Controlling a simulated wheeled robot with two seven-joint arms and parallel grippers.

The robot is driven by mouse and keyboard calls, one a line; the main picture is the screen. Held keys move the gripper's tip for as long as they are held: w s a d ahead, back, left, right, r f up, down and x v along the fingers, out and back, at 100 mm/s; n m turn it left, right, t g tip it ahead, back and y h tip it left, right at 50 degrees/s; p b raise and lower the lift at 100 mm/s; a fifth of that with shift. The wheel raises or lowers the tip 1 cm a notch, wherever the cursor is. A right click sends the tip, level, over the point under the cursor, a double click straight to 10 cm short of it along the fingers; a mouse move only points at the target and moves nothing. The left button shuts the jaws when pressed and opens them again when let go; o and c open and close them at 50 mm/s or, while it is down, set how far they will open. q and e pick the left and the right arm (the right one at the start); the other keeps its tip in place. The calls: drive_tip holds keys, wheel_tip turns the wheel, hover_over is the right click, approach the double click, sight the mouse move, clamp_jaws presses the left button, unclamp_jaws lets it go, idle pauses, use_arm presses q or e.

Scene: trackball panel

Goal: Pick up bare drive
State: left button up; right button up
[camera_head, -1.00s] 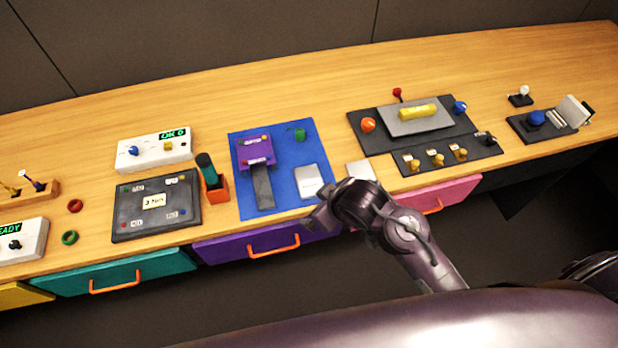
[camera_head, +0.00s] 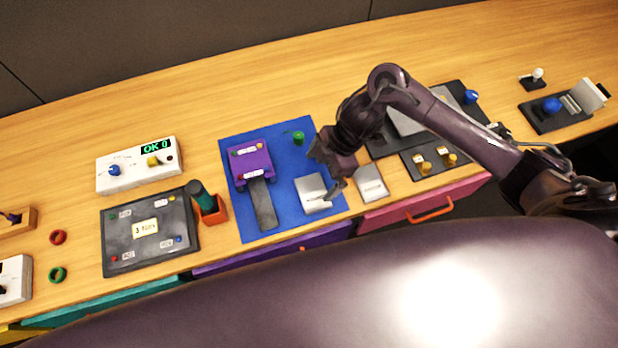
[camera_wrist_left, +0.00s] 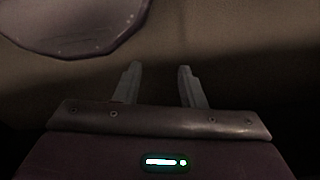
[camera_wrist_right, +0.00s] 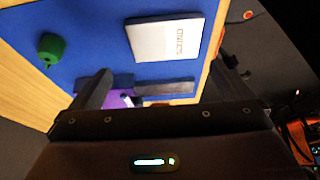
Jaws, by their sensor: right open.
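A flat silver-grey box with printed text, which looks like the bare drive (camera_head: 311,194), lies on the blue mat (camera_head: 232,209). It also shows in the right wrist view (camera_wrist_right: 172,38), beyond the fingertips. A second flat silver-grey box (camera_head: 370,184) lies just right of the mat; I cannot tell for certain which one is the bare drive. My right gripper (camera_head: 322,178) is open and empty, over the mat's right part and close to the first box. My left gripper (camera_wrist_left: 158,72) shows only in its wrist view, open and empty, away from the worktop.
A purple dock (camera_head: 250,165) with a dark grey strip (camera_head: 262,205) and a green knob (camera_head: 298,138) are on the mat. An orange holder (camera_head: 212,212) stands left of it. A dark control panel (camera_head: 425,165) lies to the right, partly behind my arm.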

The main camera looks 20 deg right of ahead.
sight(310, 192)
drive_tip(key=shift+s+a+f+p, duration=0.2)
drive_tip(key=shift+s+a+f, duration=0.15)
drive_tip(key=shift+f, duration=0.3)
drive_tip(key=shift+s+a+f+p, duration=0.2)
drive_tip(key=shift+s+f, duration=0.25)
drive_tip(key=shift+f, duration=0.15)
drive_tip(key=f, duration=0.2)
drive_tip(key=shift+w+a+f, duration=0.3)
drive_tip(key=shift+a+f, duration=0.05)
drive_tip(key=shift+a+f+p, duration=0.2)
drive_tip(key=shift+f+p, duration=0.1)
drive_tip(key=shift+f, duration=0.3)
drive_tip(key=c, duration=0.6)
use_arm(q)
drive_tip(key=shift+g, duration=0.3)
drive_tip(key=s, duration=0.2)
drive_tip(key=s+r, duration=0.1)
drive_tip(key=s, duration=0.2)
drive_tip(key=shift+a, duration=0.1)
